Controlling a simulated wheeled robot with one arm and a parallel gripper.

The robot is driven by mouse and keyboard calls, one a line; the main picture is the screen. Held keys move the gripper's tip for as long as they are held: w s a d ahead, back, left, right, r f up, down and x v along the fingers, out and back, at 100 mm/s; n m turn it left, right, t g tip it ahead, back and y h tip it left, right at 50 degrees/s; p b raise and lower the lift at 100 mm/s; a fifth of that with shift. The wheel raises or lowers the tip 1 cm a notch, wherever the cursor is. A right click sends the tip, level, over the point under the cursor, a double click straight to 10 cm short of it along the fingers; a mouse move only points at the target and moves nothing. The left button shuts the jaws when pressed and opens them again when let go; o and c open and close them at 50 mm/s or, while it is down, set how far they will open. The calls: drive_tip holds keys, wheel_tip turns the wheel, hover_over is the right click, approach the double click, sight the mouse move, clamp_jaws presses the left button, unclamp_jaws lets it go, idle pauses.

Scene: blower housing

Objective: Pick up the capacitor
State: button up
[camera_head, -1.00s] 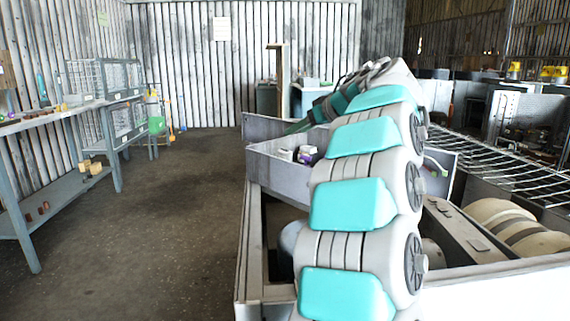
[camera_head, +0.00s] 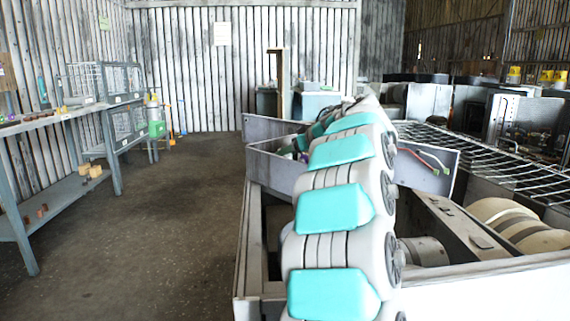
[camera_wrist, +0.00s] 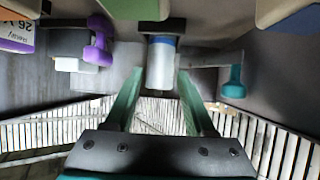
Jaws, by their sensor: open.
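A silver-white cylinder with a blue band (camera_wrist: 160,68), which looks like the capacitor, is in the upper middle of the wrist view. My gripper (camera_wrist: 161,82) has its two green fingers apart, one on each side of the cylinder in the picture. Gaps show between fingers and cylinder, and I cannot tell how far along the fingers it sits. In the head view my arm covers the gripper's surroundings, and I cannot make out the cylinder there.
A purple part (camera_wrist: 99,45) and a labelled box (camera_wrist: 15,32) are left of the cylinder; a teal part (camera_wrist: 233,82) is to the right. In the head view, a grey tray (camera_head: 268,168) lies under my arm's far end. Wire racking (camera_head: 490,155) is to the right; open floor is left.

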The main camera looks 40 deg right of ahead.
drive_tip(key=shift+x, duration=0.8)
clamp_jaws()
drive_tip(key=shift+d, duration=0.1)
idle(0.7)
